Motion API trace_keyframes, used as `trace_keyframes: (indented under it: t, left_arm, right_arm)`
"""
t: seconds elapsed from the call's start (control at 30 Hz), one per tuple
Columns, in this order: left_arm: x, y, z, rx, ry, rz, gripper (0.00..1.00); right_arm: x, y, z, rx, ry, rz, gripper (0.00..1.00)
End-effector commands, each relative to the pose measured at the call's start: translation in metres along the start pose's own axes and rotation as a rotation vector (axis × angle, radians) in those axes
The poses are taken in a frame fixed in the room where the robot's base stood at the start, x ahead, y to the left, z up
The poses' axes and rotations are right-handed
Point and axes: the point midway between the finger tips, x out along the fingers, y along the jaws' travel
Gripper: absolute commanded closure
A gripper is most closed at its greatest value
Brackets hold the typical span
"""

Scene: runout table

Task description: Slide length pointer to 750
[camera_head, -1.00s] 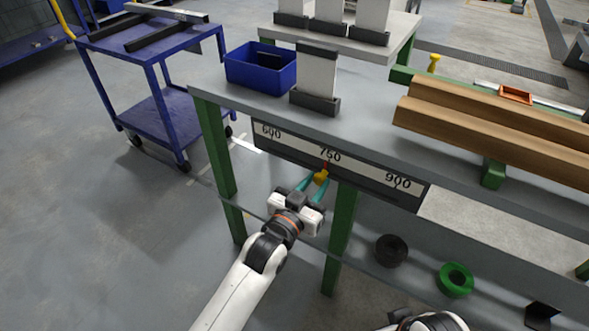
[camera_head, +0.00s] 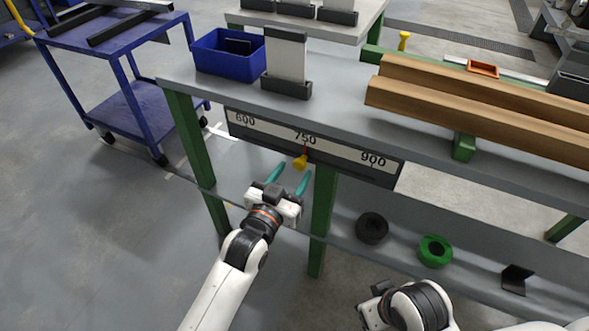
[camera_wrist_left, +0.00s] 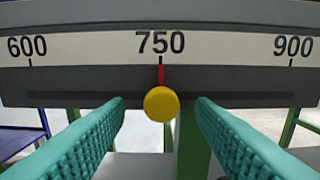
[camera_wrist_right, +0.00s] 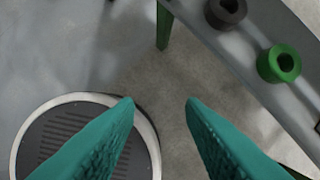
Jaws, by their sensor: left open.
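The length scale (camera_head: 340,156) runs along the table's front edge, marked 600, 750 and 900. The pointer, a yellow knob (camera_head: 300,163) with a red needle, stands at 750. In the left wrist view the yellow knob (camera_wrist_left: 161,104) hangs below the scale, and its red needle (camera_wrist_left: 161,76) lines up with the 750 tick. My left gripper (camera_head: 289,178) is open, its teal fingers short of the knob and apart from it. The knob shows between the fingers (camera_wrist_left: 160,112) in the left wrist view. My right gripper (camera_wrist_right: 160,105) is open and empty, away from the scale.
The table holds a blue bin (camera_head: 228,66), a grey-based upright block (camera_head: 287,88) and wooden beams (camera_head: 480,105). A black ring (camera_head: 372,228) and a green ring (camera_head: 436,251) lie on the lower shelf. A blue cart (camera_head: 125,95) stands at left.

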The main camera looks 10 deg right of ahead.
Motion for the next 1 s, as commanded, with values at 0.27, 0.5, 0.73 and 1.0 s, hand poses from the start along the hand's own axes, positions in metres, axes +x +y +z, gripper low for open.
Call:
trace_keyframes:
  t: [0.27,0.5,0.73,1.0]
  left_arm:
    - [-0.061,0.000,0.001,0.000,0.004,0.000,0.50]
    - [-0.096,0.000,0.000,0.001,0.002,-0.001,0.50]
    - [-0.103,0.000,0.001,0.000,0.000,-0.001,0.50]
    - [-0.103,0.000,0.000,0.000,0.000,-0.001,0.50]
  right_arm:
    - [0.040,0.002,-0.001,-0.001,0.028,0.004,0.64]
    - [0.060,0.002,-0.004,-0.003,0.037,0.006,0.64]
    - [0.065,0.003,-0.005,-0.003,0.038,0.006,0.64]
    - [0.064,0.003,-0.005,-0.003,0.038,0.006,0.64]
